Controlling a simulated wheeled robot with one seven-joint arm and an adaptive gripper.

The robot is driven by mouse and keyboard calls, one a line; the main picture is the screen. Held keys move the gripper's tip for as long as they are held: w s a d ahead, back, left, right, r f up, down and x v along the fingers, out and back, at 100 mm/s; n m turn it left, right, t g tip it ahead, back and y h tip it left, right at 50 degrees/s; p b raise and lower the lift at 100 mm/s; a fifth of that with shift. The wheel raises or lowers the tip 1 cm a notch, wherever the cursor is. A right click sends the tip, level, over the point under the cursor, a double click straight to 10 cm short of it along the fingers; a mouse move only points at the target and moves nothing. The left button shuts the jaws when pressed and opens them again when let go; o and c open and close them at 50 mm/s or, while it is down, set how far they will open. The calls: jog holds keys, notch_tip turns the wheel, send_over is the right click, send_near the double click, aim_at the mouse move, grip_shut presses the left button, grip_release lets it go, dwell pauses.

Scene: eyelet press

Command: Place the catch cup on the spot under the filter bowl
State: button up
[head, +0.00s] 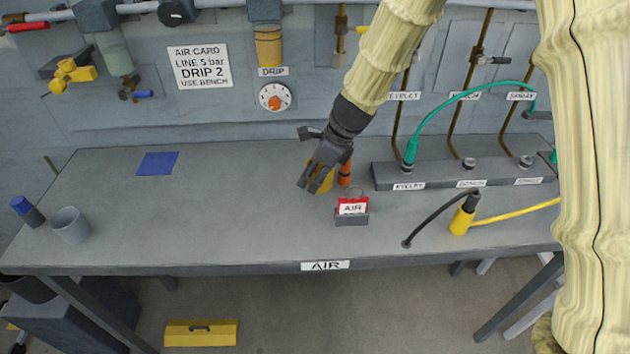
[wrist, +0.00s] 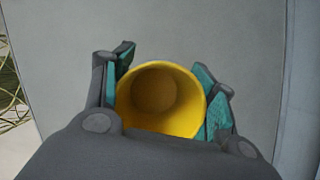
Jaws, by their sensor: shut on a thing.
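My gripper (head: 316,174) is shut on a yellow cup, which I take to be the catch cup. In the wrist view the cup (wrist: 160,97) sits open end toward the camera, between the teal-padded fingers (wrist: 163,100). In the head view the fingers hide most of the cup, and I cannot tell whether it touches the bench. The filter bowl (head: 115,58) is a greenish cylinder on the wall at upper left. A flat blue square (head: 158,163) lies on the bench below and right of it, well left of my gripper.
An orange cylinder (head: 345,172) and a red AIR card holder (head: 352,208) stand close to my gripper. A hose manifold (head: 450,172) is at right. The bench middle is clear.

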jog(key=shift+f+p, duration=0.35)
jog(key=shift+f, duration=1.35)
jog(key=shift+f, duration=0.1)
jog(key=o, duration=1)
